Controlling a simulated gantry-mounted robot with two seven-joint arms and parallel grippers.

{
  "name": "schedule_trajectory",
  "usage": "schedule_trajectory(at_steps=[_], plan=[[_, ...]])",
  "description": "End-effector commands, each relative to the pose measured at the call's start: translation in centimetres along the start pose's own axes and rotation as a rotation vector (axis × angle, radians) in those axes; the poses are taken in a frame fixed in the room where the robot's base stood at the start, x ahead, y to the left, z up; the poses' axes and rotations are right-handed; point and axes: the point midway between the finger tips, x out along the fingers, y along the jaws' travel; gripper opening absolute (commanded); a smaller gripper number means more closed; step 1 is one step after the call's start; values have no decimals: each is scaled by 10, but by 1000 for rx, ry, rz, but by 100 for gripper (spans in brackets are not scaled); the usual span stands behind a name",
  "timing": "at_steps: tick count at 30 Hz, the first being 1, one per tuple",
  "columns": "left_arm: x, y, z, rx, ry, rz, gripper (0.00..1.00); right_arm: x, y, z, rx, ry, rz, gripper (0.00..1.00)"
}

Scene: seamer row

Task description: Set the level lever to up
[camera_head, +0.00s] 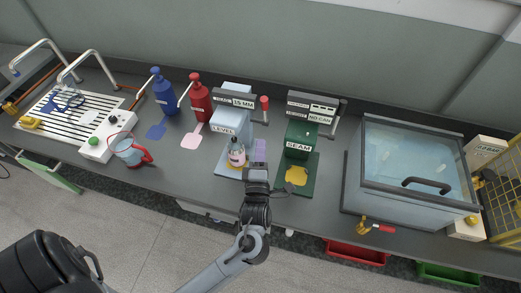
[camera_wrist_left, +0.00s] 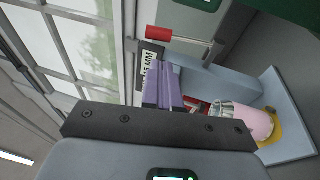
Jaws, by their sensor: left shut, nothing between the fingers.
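The light-blue LEVEL machine (camera_head: 231,122) stands mid-counter with a "1.5 MM" sign on top. Its lever has a red grip (camera_head: 265,103) at the machine's right side; the grip also shows in the wrist view (camera_wrist_left: 158,33). I cannot tell exactly how the lever is set. A small jar with pink contents (camera_head: 237,154) sits at the machine's front, and it also shows in the wrist view (camera_wrist_left: 254,122). My left gripper (camera_head: 260,148) is shut and empty, below and apart from the red grip. Its purple fingers (camera_wrist_left: 165,88) point toward the machine. My right gripper is not in view.
The green SEAM machine (camera_head: 300,135) stands close on the right, beyond it a glass-lidded tank (camera_head: 412,170). Red (camera_head: 199,100) and blue (camera_head: 164,95) pump bottles stand left. A red-handled jug (camera_head: 128,150) is farther left. Bare counter (camera_head: 190,175) lies front left of the machine.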

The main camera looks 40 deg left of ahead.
Motion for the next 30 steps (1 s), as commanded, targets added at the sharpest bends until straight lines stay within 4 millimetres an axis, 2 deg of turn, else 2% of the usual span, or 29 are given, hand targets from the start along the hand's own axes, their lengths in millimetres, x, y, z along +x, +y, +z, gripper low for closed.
schedule_trajectory(at_steps=[9,15,22,30], plan=[[61,2,0,2,-1,3,0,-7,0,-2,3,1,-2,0],[91,1,0,2,0,2,0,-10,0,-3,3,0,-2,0],[109,0,0,0,-1,0,0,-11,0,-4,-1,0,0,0],[112,-1,0,0,0,-1,0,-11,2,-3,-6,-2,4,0]])
